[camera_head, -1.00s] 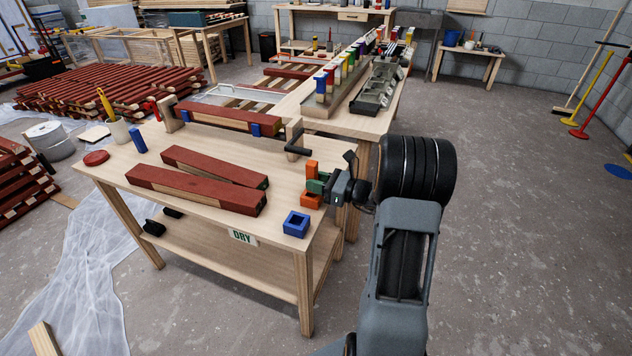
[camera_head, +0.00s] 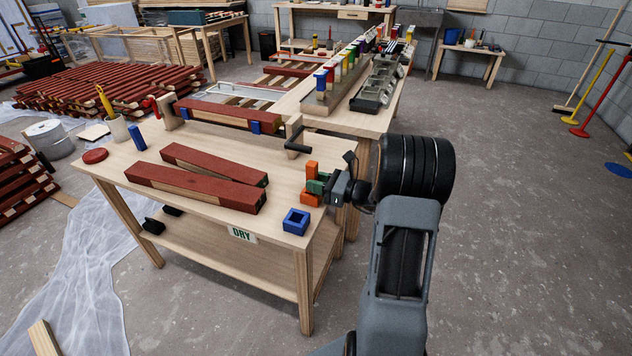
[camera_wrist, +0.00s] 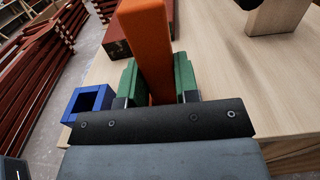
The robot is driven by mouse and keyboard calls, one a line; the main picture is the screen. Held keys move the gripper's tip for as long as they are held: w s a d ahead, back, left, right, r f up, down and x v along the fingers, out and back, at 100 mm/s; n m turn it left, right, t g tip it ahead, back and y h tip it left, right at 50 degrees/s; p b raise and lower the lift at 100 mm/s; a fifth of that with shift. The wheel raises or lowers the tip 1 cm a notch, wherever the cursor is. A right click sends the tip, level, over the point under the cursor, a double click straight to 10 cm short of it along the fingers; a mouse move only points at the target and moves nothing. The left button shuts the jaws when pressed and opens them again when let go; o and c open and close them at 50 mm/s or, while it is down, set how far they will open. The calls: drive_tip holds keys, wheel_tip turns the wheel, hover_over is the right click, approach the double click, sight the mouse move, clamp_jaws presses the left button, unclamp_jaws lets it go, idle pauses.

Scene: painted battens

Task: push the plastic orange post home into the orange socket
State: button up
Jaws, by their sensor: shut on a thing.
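The orange post (camera_head: 312,168) stands upright above the orange socket (camera_head: 310,199) near the right end of the bench. My gripper (camera_head: 317,186) is shut on the post, with its green jaws on either side of it. In the wrist view the post (camera_wrist: 147,45) rises between the green jaws (camera_wrist: 158,83). The jaws sit very close over the socket and hide the post's lower end, so I cannot tell how deep it is. The socket is hidden in the wrist view.
A blue socket (camera_head: 296,222) stands close by at the bench's front right corner; it also shows in the wrist view (camera_wrist: 88,103). Two red-painted battens (camera_head: 195,187) lie to the left. A clamped batten (camera_head: 228,114) runs along the back.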

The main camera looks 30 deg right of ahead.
drive_tip(key=shift+f+b, duration=0.55)
drive_tip(key=shift+f, duration=0.3)
drive_tip(key=o, duration=1.1)
drive_tip(key=shift+c, duration=0.2)
drive_tip(key=p+v, duration=0.1)
drive_tip(key=v, duration=1.3)
drive_tip(key=shift+a+f, duration=0.1)
